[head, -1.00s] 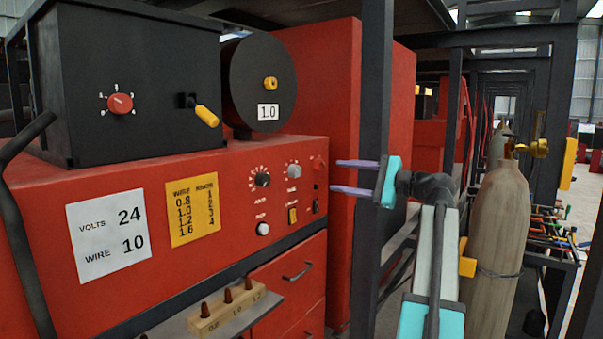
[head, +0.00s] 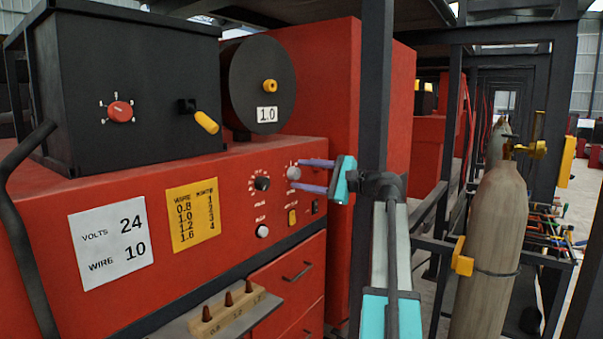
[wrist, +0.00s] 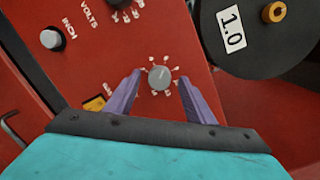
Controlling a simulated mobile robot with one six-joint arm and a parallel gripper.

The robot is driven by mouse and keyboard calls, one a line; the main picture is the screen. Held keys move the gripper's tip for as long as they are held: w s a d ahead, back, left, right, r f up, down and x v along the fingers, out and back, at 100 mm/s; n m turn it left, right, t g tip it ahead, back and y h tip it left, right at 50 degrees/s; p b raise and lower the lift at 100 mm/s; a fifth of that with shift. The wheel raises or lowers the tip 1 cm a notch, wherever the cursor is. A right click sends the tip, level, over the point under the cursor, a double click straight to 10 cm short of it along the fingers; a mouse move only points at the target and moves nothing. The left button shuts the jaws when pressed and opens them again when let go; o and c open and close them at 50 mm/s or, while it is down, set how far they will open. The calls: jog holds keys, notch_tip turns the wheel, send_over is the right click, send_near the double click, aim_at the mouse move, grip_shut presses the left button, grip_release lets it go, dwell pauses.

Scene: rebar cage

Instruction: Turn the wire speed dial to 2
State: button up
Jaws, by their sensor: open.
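A grey round dial (head: 293,173) with a ring of white marks sits at the upper right of the red control panel. It also shows in the wrist view (wrist: 159,78); its label is too small or hidden to read. My gripper (head: 302,175) is open in front of this dial. In the wrist view my gripper (wrist: 159,80) has one purple finger on each side of the dial, with gaps, not closed on it. A red dial (head: 120,111) with a few numbers sits on the black box. I cannot read which dial is named wire speed.
A black dial (head: 262,184) and a white knob (head: 262,231) are left of the grey dial. A yellow switch (head: 292,217) is below it. The wire spool (head: 258,85) is above. A dark post (head: 375,120) stands close to my arm. A white card (head: 109,236) reads volts 24, wire 10.

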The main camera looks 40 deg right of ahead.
jog(key=shift+w+a, duration=0.2)
jog(key=shift+w, duration=0.3)
jog(key=c, duration=1.1)
jog(key=shift+o, duration=0.2)
